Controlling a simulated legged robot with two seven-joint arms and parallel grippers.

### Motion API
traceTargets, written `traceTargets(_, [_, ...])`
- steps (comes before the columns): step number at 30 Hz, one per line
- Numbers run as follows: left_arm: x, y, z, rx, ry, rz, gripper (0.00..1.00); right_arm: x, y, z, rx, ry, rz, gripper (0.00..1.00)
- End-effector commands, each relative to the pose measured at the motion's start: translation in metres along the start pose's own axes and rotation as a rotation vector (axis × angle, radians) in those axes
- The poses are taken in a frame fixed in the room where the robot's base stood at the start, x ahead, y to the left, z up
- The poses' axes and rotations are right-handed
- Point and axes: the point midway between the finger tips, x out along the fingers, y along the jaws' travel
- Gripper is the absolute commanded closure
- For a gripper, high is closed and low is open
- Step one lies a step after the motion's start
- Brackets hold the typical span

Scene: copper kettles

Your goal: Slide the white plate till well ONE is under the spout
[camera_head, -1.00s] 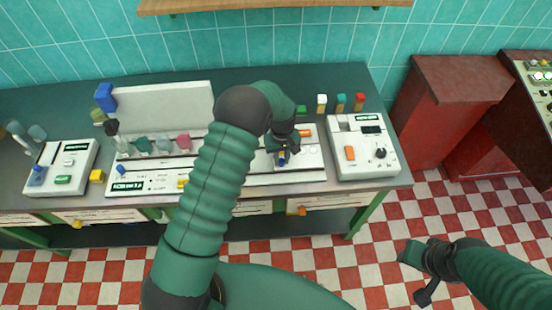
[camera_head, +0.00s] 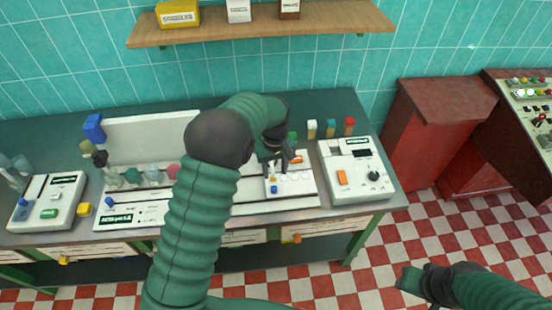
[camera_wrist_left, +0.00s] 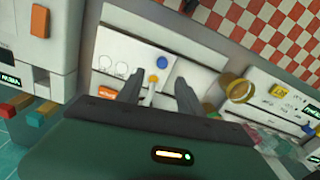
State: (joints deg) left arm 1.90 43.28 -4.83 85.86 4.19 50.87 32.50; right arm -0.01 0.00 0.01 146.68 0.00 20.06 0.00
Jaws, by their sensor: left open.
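The white plate (camera_head: 303,186) lies on the counter, right of the long white machine's middle, with round wells in its face. In the left wrist view the plate (camera_wrist_left: 135,50) shows two pale circles, a blue knob (camera_wrist_left: 162,62), a small yellow knob (camera_wrist_left: 153,78) and an orange label (camera_wrist_left: 107,93). My left gripper (camera_head: 280,160) is over the back part of the plate; in the wrist view its fingers (camera_wrist_left: 160,92) are apart, with the yellow knob seen between them. I cannot make out the spout or the well names. My right gripper (camera_head: 425,283) hangs over the floor, far from the plate.
A white device with an orange switch (camera_head: 342,177) stands close to the right of the plate. Several coloured blocks (camera_head: 330,128) stand behind it. Glassware (camera_head: 150,174) stands on the left. A brass ring-like part (camera_wrist_left: 238,89) is near the plate. A wooden shelf (camera_head: 260,25) hangs above.

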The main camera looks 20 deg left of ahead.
Motion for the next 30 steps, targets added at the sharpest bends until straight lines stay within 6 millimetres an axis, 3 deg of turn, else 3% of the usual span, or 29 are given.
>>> traceTargets(6, [-0.056, 0.003, 0.000, 0.002, 0.004, 0.002, 0.57, 0.008, 0.000, 0.002, 0.000, 0.000, 0.000, 0.64])
traceTargets(10, [-0.073, 0.003, 0.000, 0.002, 0.002, 0.000, 0.57, 0.009, 0.000, 0.002, 0.000, 0.000, 0.000, 0.64])
traceTargets(26, [-0.078, 0.002, 0.002, 0.006, 0.002, 0.000, 0.57, 0.009, 0.000, 0.002, 0.000, 0.000, 0.000, 0.64])
traceTargets(30, [-0.076, -0.008, 0.024, 0.094, 0.024, 0.021, 0.57, 0.009, 0.000, 0.002, 0.000, 0.000, 0.000, 0.64])
